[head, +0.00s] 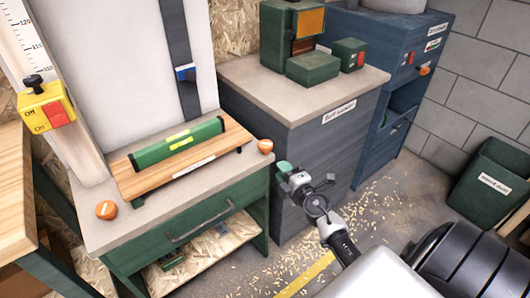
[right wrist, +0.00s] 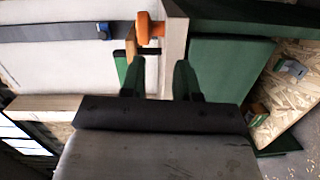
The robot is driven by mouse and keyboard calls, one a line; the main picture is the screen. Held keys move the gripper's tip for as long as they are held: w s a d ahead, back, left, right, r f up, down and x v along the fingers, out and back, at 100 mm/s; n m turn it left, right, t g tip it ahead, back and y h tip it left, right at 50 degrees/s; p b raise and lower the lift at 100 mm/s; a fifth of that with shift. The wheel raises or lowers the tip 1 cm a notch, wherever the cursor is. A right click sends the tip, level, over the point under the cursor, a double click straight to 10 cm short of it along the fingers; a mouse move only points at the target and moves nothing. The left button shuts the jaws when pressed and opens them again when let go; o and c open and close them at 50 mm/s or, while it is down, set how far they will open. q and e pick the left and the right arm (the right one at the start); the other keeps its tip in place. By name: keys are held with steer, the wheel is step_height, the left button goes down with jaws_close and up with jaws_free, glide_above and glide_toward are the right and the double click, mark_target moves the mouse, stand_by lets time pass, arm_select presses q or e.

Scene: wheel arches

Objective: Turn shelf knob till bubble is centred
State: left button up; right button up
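A green spirit level (head: 160,153) with yellow vials lies on a wooden shelf board (head: 215,154) on the workbench. The bubble is too small to make out. One orange knob (head: 265,146) sits by the board's right end, another orange knob (head: 106,209) by its left end. My right gripper (head: 286,173) is just right of and below the right knob in the head view, apart from it. In the right wrist view its green fingers (right wrist: 157,75) are spread and empty, with the orange knob (right wrist: 150,28) ahead of the gap, slightly left. My left gripper is not in view.
The bench (head: 100,236) has a green drawer front. A grey cabinet (head: 285,95) with green boxes on top stands to the right, close behind my right gripper. A yellow switch box (head: 46,108) is at the left. Wood shavings cover the floor.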

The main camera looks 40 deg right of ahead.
mark_target(269, 150)
steer(key=shift+n, duration=0.4)
steer(key=w, duration=0.2)
steer(key=w+r+b, duration=0.1)
steer(key=w, duration=0.2)
steer(key=w+d, duration=0.1)
steer(key=w, duration=0.2)
steer(key=shift+w+r, duration=0.1)
steer(key=shift+r, duration=0.3)
steer(key=shift+w+d+b, duration=0.15)
steer(key=shift+w+b, duration=0.4)
steer(key=shift+w, duration=0.4)
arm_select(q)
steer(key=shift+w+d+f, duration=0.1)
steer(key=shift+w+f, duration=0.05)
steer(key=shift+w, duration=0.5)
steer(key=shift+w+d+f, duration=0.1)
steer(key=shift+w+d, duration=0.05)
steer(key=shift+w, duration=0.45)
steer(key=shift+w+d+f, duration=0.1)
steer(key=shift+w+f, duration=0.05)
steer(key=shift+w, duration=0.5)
arm_select(e)
steer(key=shift+w, duration=0.45)
jaws_close()
